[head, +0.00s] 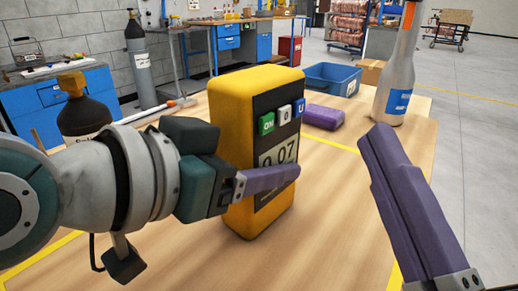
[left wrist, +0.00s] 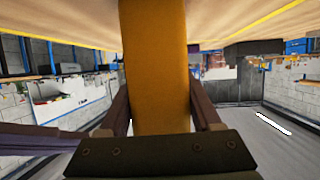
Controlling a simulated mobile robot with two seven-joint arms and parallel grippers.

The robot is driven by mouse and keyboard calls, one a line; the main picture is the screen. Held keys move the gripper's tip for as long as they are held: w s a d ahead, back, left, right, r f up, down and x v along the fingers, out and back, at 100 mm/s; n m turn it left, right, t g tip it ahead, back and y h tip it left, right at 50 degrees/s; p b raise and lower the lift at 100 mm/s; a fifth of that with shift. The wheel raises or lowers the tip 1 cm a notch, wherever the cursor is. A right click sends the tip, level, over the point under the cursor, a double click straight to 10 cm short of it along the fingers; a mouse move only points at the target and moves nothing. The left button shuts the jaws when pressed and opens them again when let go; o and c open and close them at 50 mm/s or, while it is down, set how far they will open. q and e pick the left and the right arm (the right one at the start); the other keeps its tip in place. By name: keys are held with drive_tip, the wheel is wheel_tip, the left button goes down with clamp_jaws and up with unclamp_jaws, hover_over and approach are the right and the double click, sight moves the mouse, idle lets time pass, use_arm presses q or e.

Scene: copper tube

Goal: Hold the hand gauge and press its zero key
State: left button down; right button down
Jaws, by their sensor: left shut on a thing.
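The hand gauge (head: 229,130) is a yellow block with a black face, roughly upright over the wooden table. Its display (head: 279,153) reads 0.07, partly covered by my left finger. Above it sit a green ON key (head: 266,123), a white zero key (head: 285,114) and a blue key (head: 299,107). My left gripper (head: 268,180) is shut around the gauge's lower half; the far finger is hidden. The left wrist view shows the gauge (left wrist: 157,70) between both fingers. My right gripper (head: 378,137) appears shut and empty, right of the gauge and apart from the keys.
A purple block (head: 323,117) lies on the table (head: 335,225) behind the gauge. A grey bottle (head: 394,85) with a blue label stands at the back right. A blue bin (head: 333,79) is at the back. A dark cylinder (head: 85,117) stands left, behind my left arm.

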sight(294, 91)
use_arm(q)
drive_tip(key=shift+f, duration=0.35)
use_arm(e)
drive_tip(key=shift+w+a, duration=1.8)
drive_tip(key=shift+a, duration=0.25)
drive_tip(key=shift+w+a, duration=0.25)
drive_tip(key=shift+a, duration=0.05)
drive_tip(key=shift+w+a, duration=0.1)
idle(0.6)
drive_tip(key=shift+s+d, duration=0.4)
drive_tip(key=shift+d, duration=0.05)
drive_tip(key=s+d, duration=0.4)
drive_tip(key=shift+d, duration=0.25)
idle(0.4)
